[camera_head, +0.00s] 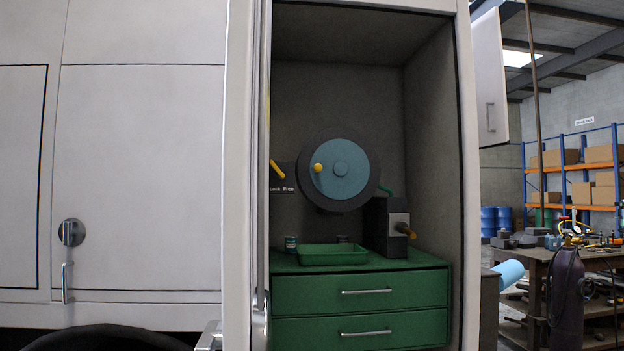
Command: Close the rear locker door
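An open locker (435,150) in the side of a pale vehicle fills the middle of the view. A pale door panel (489,80) with a small handle (490,117) stands swung out beyond the locker's right edge. A narrow upright strip (262,200) with a metal fitting (260,318) low on it runs along the left edge of the opening; I cannot tell whether it is a door seen edge-on. I cannot tell for certain which of these is the rear locker door. Neither of my grippers shows.
The locker holds a blue-and-dark reel (340,168), a green tray (332,255) and green drawers (347,295). A closed panel (145,180) with a handle (65,283) is at left. A dark gas cylinder (567,300) and a workbench (540,265) stand at right.

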